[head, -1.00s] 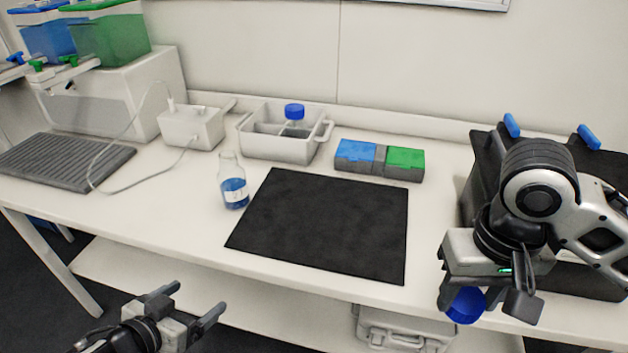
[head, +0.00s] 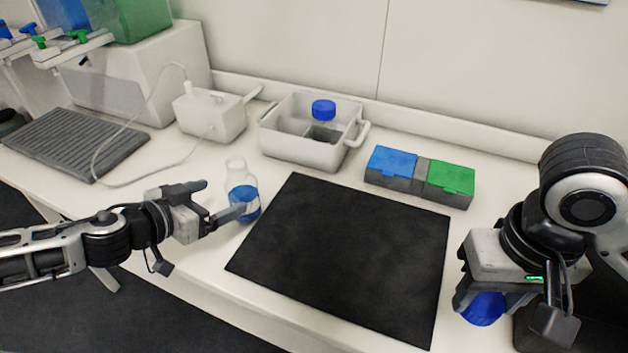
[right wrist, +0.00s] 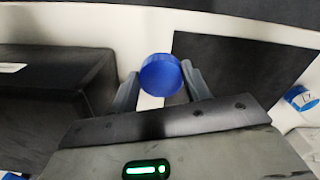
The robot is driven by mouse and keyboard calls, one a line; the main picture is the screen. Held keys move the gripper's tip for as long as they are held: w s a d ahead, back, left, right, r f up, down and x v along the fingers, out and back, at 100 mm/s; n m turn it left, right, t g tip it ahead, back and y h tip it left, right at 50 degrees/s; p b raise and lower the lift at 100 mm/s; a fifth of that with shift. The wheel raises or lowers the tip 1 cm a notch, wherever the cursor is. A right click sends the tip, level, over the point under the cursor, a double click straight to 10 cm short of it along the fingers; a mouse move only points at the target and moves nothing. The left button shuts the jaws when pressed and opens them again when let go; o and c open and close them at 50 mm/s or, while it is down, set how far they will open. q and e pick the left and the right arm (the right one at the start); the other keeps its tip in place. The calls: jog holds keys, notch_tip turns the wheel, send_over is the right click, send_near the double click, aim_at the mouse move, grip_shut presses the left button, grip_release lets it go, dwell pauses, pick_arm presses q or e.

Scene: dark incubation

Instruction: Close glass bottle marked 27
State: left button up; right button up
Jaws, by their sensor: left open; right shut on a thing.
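An uncapped glass bottle (head: 244,200) with blue liquid and a pale label stands upright left of the black mat (head: 345,255); I cannot read its number in the head view. My left gripper (head: 224,199) is open beside the bottle, fingers pointing at it; I cannot tell whether they touch it. My right gripper (head: 488,298) is shut on a blue cap (head: 484,309), held at the right, off the mat. The cap also shows between the fingers in the right wrist view (right wrist: 161,75). A labelled blue thing, likely the bottle, shows at that view's right edge (right wrist: 301,98).
A white tray (head: 345,152) behind the mat holds a blue-capped bottle (head: 323,113). A blue box (head: 391,162) and a green box (head: 450,178) stand to its right. A white device (head: 210,120) with a cable stands behind the bottle. The mat is clear.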

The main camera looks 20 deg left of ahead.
aim_at(242, 190)
pick_arm(q)
jog(key=shift+s, duration=0.15)
pick_arm(e)
jog(key=shift+s, duration=0.2)
pick_arm(q)
jog(key=shift+b+x, duration=0.35)
jog(key=shift+x, duration=0.85)
pick_arm(e)
jog(key=shift+w+f, duration=0.1)
jog(key=shift+f, duration=0.25)
pick_arm(q)
jog(key=shift+p+x, duration=0.45)
jog(key=shift+x, duration=1.8)
pick_arm(e)
jog(key=shift+r, duration=0.45)
pick_arm(q)
jog(key=shift+w+d+f, duration=0.15)
jog(key=shift+w+f, duration=0.1)
jog(key=shift+f, duration=0.1)
jog(key=shift+r, duration=0.1)
jog(key=c, duration=1.3)
pick_arm(e)
jog(key=shift+r, duration=0.1)
